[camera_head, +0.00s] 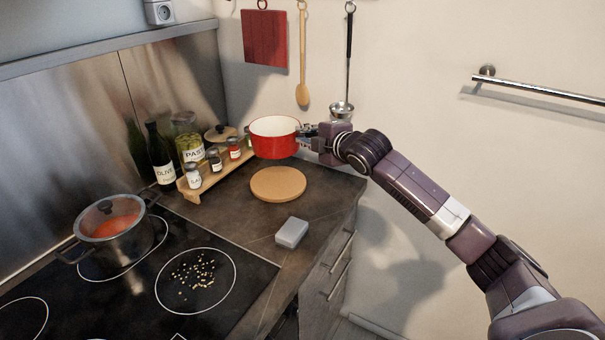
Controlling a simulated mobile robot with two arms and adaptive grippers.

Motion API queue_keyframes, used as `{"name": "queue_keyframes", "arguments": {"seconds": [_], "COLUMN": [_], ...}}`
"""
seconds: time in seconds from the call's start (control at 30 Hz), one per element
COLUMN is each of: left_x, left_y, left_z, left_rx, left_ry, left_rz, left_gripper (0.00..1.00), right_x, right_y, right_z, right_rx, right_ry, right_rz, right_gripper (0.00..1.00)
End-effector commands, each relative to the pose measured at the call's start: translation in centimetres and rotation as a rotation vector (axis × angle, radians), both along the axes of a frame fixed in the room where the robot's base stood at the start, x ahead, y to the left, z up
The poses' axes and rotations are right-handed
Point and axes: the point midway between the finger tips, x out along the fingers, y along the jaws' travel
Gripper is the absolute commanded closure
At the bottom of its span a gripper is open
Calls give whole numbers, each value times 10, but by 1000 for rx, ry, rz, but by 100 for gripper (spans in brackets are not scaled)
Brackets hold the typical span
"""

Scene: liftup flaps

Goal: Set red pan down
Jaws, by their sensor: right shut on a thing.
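The red pan (273,146) has a white inside and hangs upright above the back of the counter. My right gripper (309,132) is shut on the pan at its right side, where the handle is mostly hidden by the fingers. A round wooden board (278,184) lies on the dark counter, below and slightly in front of the pan in the picture. A gap shows between the pan and the board. My left gripper is not in view.
A wooden rack (213,172) with several small jars stands left of the pan, with an olive oil bottle (160,154) and a pasta jar (188,140) behind. A grey box (291,232) lies in front of the board. A lidded pot (112,228) is on the hob.

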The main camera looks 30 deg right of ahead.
Motion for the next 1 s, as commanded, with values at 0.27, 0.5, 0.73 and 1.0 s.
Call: {"name": "queue_keyframes", "arguments": {"seconds": [0.27,0.5,0.73,1.0], "left_x": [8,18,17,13], "left_y": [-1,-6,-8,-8], "left_z": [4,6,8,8], "left_rx": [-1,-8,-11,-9], "left_ry": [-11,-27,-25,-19], "left_rz": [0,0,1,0], "left_gripper": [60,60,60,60], "right_x": [0,1,0,0], "right_y": [0,0,0,0], "right_z": [-61,-78,-109,-119], "right_rx": [2,2,3,-1], "right_ry": [-4,-8,-3,-7], "right_rz": [0,0,0,0], "right_gripper": [100,100,100,100]}}
